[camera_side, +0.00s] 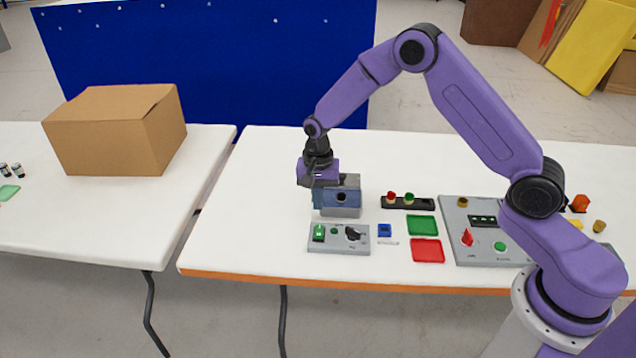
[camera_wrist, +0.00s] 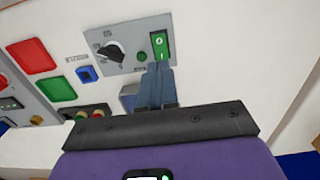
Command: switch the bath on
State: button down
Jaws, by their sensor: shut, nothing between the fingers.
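A grey control panel (camera_side: 344,248) lies flat on the white table in front of a small grey-and-blue box (camera_side: 342,211), which looks like the bath. The panel carries a green rocker switch (camera_side: 319,232) at its left end, a small round green button (camera_side: 334,231) and a black knob (camera_side: 352,233). In the wrist view the rocker switch (camera_wrist: 159,45) has white marks; I cannot tell which end is pressed. My gripper (camera_wrist: 157,66) is shut and empty. Its fingertips appear just below the rocker in that view; contact is unclear. The fingers partly hide the box behind.
Right of the panel are a blue block (camera_side: 384,230), a green tray (camera_side: 422,225), a red tray (camera_side: 427,250) and a black strip (camera_side: 422,203) with red and green knobs. A larger grey panel (camera_side: 483,257) stands farther right. The table left of the panel is clear.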

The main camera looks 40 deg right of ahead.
notch_tip(320, 180, up, 5)
send_over(319, 226)
jog(key=s+a, duration=0.2)
jog(key=shift+w+d+r, duration=0.15)
jog(key=shift+w, duration=0.05)
jog(key=shift+w, duration=0.1)
jog(key=shift+w+d, duration=0.6)
jog(key=shift+d, duration=0.1)
notch_tip(319, 226, down, 14)
jog(key=shift+d+r, duration=0.1)
dwell(0.8)
